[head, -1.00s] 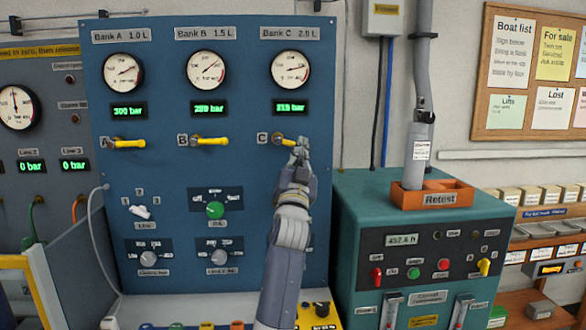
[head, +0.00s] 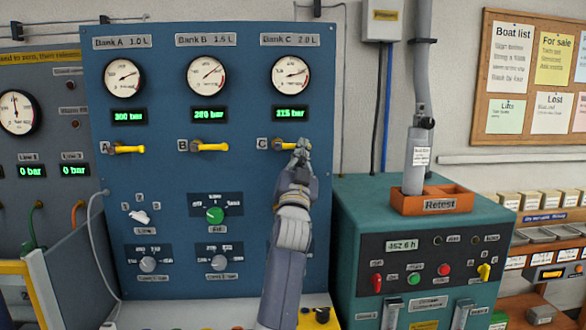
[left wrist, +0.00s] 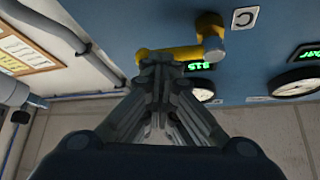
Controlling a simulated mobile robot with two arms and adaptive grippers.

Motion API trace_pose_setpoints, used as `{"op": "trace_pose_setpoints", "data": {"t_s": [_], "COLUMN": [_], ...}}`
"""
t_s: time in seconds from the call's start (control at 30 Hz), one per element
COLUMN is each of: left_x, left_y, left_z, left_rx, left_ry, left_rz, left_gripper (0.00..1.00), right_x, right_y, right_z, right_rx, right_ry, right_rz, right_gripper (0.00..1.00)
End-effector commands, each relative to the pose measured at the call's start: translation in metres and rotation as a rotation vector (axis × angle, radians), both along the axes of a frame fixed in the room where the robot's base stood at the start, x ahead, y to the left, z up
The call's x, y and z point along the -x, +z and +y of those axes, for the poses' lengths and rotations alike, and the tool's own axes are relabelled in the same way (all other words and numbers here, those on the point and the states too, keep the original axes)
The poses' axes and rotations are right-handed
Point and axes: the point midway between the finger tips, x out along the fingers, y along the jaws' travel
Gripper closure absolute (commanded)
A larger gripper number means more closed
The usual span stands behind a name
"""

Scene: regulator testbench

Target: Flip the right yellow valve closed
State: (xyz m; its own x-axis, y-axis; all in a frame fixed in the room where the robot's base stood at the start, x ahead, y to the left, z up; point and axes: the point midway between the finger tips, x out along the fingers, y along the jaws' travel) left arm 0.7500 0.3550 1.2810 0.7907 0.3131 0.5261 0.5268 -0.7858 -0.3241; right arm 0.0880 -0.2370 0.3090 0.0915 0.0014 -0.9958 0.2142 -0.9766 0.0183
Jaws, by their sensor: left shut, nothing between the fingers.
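The right yellow valve, marked C, (head: 287,146) is on the blue panel below the Bank C gauge. Its handle points right, roughly level, like the handles of valve A (head: 128,149) and valve B (head: 210,147). My left gripper (head: 303,147) is shut and empty at the handle's right end, hiding its tip. In the left wrist view, the shut fingertips (left wrist: 157,62) are right against or just in front of the yellow handle (left wrist: 172,53); I cannot tell if they touch. The valve's hub (left wrist: 210,35) shows to their right. My right gripper is not in view.
The Bank C gauge (head: 291,75) and its green display (head: 290,114) are above the valve. Knobs, including a green one (head: 215,215), sit lower on the panel. A teal Retest cabinet (head: 350,195) stands to the right. A grey cylinder (head: 417,165) stands in its orange tray (head: 460,200).

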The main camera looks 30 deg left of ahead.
Motion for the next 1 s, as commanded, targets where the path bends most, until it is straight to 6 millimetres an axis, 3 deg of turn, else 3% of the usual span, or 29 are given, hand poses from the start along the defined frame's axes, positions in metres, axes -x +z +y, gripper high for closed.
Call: {"op": "trace_pose_setpoints", "data": {"t_s": [0.23, 0.7, 1.0], "left_x": [0.015, 0.081, 0.095], "left_y": [-0.012, -0.055, -0.063], "left_z": [-0.007, -0.033, -0.038], "left_rx": [0.001, 0.001, -0.001], "left_ry": [-0.001, -0.001, 0.001], "left_rz": [0.002, 0.001, 0.0], "left_gripper": [1.0, 1.0, 1.0], "right_x": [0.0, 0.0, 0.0], "right_y": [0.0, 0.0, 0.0], "right_z": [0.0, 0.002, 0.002], "right_rx": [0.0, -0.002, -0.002], "right_ry": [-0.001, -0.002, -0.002], "right_rz": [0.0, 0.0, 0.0], "right_gripper": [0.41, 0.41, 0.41]}}
